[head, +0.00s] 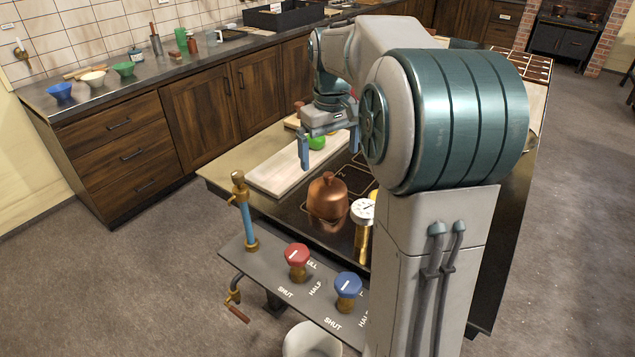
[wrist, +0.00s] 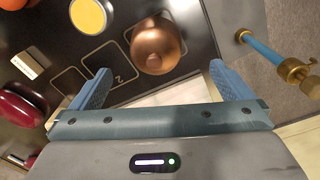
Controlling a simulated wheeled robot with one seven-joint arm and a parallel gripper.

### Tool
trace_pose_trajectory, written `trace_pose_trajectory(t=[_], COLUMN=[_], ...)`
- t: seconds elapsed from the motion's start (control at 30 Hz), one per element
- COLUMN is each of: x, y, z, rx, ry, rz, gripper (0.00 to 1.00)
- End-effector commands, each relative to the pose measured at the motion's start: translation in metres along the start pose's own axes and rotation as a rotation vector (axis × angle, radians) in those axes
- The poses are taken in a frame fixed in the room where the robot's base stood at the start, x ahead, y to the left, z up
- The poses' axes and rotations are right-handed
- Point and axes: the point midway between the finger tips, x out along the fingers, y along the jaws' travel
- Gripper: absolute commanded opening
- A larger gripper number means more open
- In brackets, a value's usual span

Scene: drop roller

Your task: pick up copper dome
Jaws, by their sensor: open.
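The copper dome (head: 327,198) has a rounded body with a small knob on top. It stands upright on the dark, marked cooktop, right of the pale board. In the wrist view the copper dome (wrist: 157,45) lies ahead of the fingers, roughly centred between them. My gripper (head: 329,152) hangs with its fingers down, above the board area and behind the dome. The wrist view shows my gripper (wrist: 160,72) with its blue fingers wide apart and nothing between them. The dome is apart from both fingers.
A pale board (head: 275,178) and a green item (head: 317,141) lie beneath my gripper. A white-faced gauge (head: 362,212) stands close right of the dome. A blue pipe (head: 247,220) with brass fittings rises at the front. A maroon object (wrist: 20,105) is at the wrist view's left.

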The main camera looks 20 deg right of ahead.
Motion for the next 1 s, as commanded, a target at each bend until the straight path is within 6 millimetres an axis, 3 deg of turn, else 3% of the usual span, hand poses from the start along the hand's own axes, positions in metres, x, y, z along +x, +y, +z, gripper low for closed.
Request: trace_pose_trajectory(t=[0.23, 0.6, 0.87, 1.0], x=[0.011, 0.078, 0.097, 0.118], y=[0.018, 0.016, 0.014, 0.01], z=[-0.014, -0.014, -0.016, -0.021], rx=[-0.017, -0.017, -0.017, -0.018], ry=[-0.017, -0.017, -0.017, -0.018], rz=[-0.018, -0.017, -0.018, -0.019], gripper=[1.0, 1.0, 1.0, 1.0])
